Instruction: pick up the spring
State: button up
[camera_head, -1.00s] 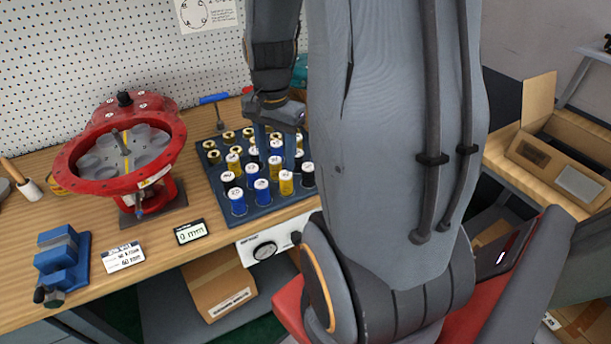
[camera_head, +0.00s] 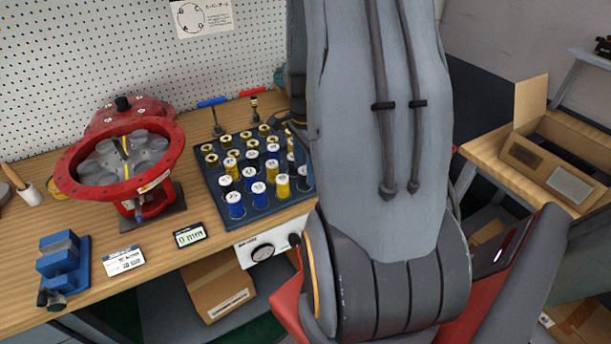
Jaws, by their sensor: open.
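Springs with white labelled caps, blue, yellow and black, stand upright in rows in a dark blue tray (camera_head: 262,211) on the bench. A blue spring (camera_head: 236,207) is at the front left and a yellow spring (camera_head: 283,188) is nearer the right. I cannot tell which spring the task means. My gripper (camera_head: 299,155) is at the tray's right edge, mostly hidden behind my arm. It is open, and I see no spring held in it. My arm also covers the right edge of the tray.
A red round valve actuator (camera_head: 76,180) stands left of the tray. A blue vise (camera_head: 60,262), a label card (camera_head: 124,261) and a small display (camera_head: 189,235) lie along the bench front. Open cardboard box (camera_head: 528,110) at right.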

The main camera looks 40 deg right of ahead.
jog(key=shift+f, duration=0.95)
jog(key=c, duration=1.2)
jog(key=shift+r, duration=0.2)
